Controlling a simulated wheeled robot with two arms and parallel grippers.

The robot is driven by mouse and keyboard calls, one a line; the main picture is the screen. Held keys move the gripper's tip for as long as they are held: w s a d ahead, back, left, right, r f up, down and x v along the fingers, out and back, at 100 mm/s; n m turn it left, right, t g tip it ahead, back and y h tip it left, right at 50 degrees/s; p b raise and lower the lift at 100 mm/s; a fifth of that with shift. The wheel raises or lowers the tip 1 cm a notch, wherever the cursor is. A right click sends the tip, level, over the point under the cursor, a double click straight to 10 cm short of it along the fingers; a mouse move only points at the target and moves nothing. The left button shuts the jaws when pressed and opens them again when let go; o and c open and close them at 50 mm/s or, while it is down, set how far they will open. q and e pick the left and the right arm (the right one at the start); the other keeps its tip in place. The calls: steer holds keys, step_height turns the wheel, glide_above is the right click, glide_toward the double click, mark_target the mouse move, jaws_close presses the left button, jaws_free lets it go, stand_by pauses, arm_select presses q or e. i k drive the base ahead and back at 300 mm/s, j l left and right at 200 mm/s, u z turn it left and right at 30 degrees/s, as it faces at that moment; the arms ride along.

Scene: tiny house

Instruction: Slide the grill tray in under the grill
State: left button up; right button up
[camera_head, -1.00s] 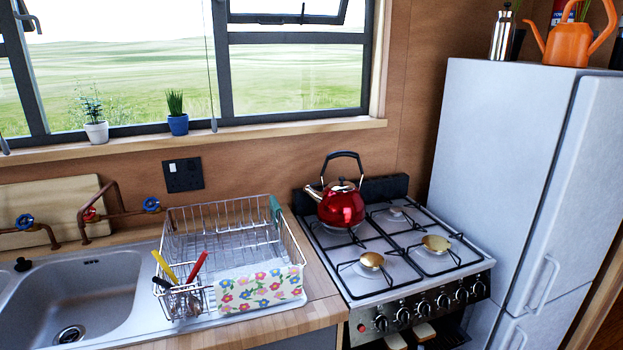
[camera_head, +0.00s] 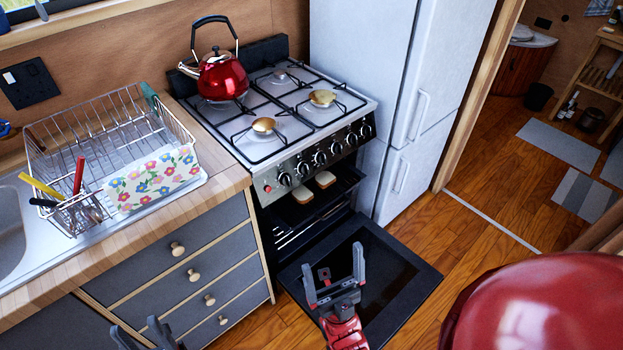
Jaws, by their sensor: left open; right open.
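The dark grill tray (camera_head: 316,203) juts out from the slot below the stove's control panel. Two bread slices (camera_head: 325,180) lie on it, and its back part is hidden under the panel. The stove (camera_head: 260,145) has its lower oven door (camera_head: 395,265) folded down and open. My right gripper (camera_head: 333,268) is open and empty, above the open door and below and in front of the tray, not touching it. My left gripper (camera_head: 140,338) is open at the bottom left edge, partly cut off, in front of the grey drawers.
A red kettle (camera_head: 222,78) stands on the back left of the hob. A dish rack (camera_head: 110,160) is on the counter (camera_head: 215,175) left of the stove. The fridge (camera_head: 362,60) stands close on the right. Wooden floor (camera_head: 475,225) is free to the right.

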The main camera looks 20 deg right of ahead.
mark_target(287, 215)
steer(key=k+j+u, duration=0.1)
steer(key=k+u, duration=0.15)
steer(key=k, duration=0.4)
steer(key=l+u, duration=0.25)
steer(key=u, duration=0.15)
steer(key=l+u, duration=0.3)
steer(key=u, duration=0.15)
steer(key=l+u, duration=0.25)
steer(key=u, duration=0.15)
steer(key=k+l, duration=0.15)
steer(key=l, duration=0.3)
steer(key=k+l, duration=0.1)
steer(key=l, duration=0.3)
steer(key=k+l, duration=0.15)
steer(key=l, duration=0.3)
steer(key=k+l, duration=0.1)
steer(key=l, duration=0.3)
steer(key=k+l, duration=0.15)
steer(key=l, duration=0.3)
steer(key=k+l, duration=0.15)
steer(key=l, duration=0.25)
